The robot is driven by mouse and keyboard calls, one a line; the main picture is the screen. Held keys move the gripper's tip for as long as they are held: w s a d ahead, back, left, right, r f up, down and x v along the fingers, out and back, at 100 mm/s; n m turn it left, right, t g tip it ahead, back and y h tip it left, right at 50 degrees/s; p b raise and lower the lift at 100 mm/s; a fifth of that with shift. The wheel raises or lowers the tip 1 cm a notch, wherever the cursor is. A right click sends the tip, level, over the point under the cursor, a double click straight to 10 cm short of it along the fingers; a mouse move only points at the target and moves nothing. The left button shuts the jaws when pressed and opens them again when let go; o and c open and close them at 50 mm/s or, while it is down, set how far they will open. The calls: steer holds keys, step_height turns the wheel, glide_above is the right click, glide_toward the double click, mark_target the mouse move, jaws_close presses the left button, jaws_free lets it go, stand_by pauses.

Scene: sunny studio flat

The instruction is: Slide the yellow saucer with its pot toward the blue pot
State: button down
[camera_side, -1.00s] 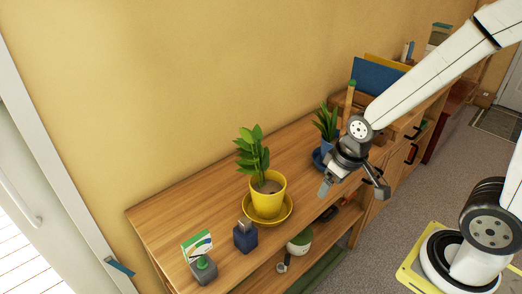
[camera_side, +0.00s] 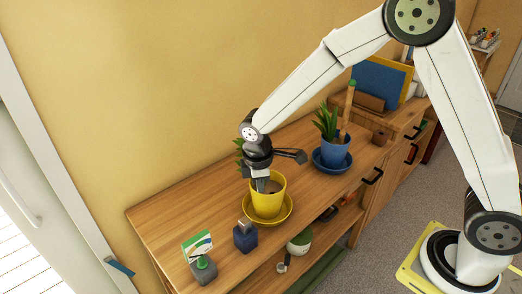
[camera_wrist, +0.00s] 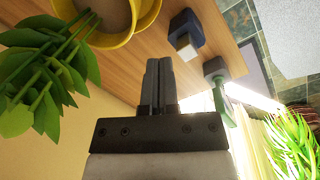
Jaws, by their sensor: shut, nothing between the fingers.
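The yellow pot (camera_side: 269,203) with a leafy plant stands upright on the yellow saucer (camera_side: 288,212) on the wooden shelf top. The blue pot (camera_side: 336,152) stands on a blue saucer (camera_side: 318,164) farther right. My gripper (camera_side: 262,186) is shut and empty; in the side view it overlaps the pot's upper left rim and hides much of the plant. In the wrist view, the shut fingers (camera_wrist: 158,72) are beside the yellow pot (camera_wrist: 112,38), with the plant's leaves (camera_wrist: 40,85) at left. I cannot tell whether the fingers touch the pot.
The wall (camera_side: 170,110) runs behind the shelf top. Bare wood (camera_side: 305,183) lies between the two saucers.

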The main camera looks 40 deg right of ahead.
steer(key=w+a+f+n+h, duration=0.1)
steer(key=w+a+f+n, duration=0.4)
steer(key=a+f+n, duration=0.1)
steer(key=shift+w+a+f+n+g+h, duration=0.2)
steer(key=shift+a+n+g+h, duration=0.15)
steer(key=shift+a, duration=0.45)
steer(key=x, duration=1)
steer(key=shift+d, duration=0.1)
steer(key=d, duration=0.3)
steer(key=shift+d, duration=0.45)
